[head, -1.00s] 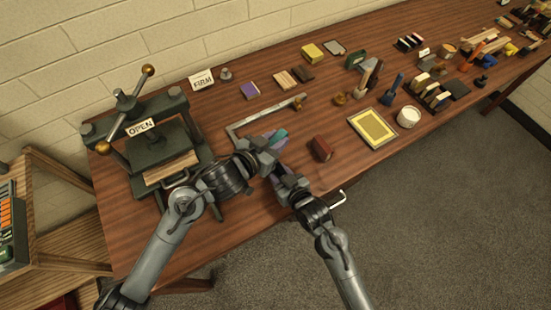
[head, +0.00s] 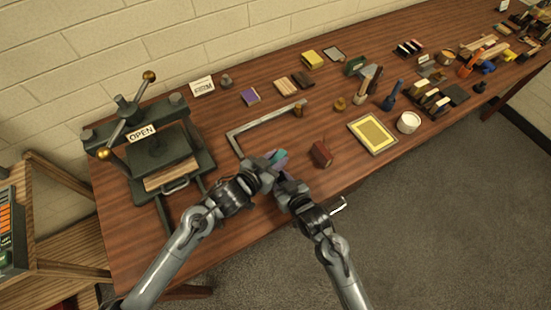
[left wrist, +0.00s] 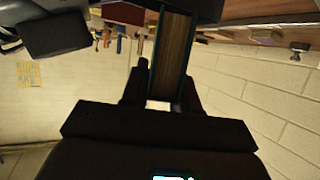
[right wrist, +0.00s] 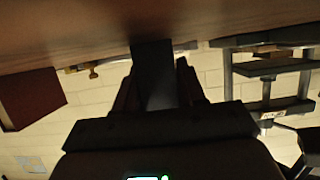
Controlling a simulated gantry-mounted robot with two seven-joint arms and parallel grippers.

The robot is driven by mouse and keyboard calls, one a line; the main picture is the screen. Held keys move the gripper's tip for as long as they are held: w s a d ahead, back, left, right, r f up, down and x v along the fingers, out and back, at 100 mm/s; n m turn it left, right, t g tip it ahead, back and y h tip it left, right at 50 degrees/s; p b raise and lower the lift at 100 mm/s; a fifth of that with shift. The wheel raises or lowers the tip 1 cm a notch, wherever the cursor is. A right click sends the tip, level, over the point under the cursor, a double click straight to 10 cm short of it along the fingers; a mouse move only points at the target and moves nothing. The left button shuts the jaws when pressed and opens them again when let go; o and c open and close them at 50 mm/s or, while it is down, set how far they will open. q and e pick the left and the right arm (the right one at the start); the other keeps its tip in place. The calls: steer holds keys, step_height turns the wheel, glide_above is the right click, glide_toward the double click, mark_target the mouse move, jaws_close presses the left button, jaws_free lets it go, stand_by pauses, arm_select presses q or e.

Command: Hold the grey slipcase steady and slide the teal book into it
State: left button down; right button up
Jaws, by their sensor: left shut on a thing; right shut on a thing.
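The teal book (left wrist: 173,55) is clamped between the fingers of my left gripper (left wrist: 165,88); its pale page edges and teal cover show in the left wrist view. In the head view a bit of teal book (head: 278,156) shows between my left gripper (head: 266,168) and my right gripper (head: 286,183), which are close together over the front of the table. My right gripper is shut on the dark grey slipcase (right wrist: 154,75), seen in the right wrist view. The grippers cover most of both, so I cannot tell whether the book's end is inside the slipcase.
A dark red block (head: 321,154) stands just right of the grippers. A metal L-shaped square (head: 255,123) lies behind them. A press (head: 155,150) with an OPEN sign stands at left. A yellow framed panel (head: 373,132) and a white tub (head: 408,122) are at right.

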arm_select(q)
steer(key=shift+f, duration=0.25)
steer(key=shift+f, duration=0.15)
steer(key=c, duration=0.8)
jaws_free()
steer(key=shift+c, duration=0.2)
steer(key=shift+r, duration=0.5)
steer(key=v, duration=1.2)
steer(key=shift+f, duration=0.1)
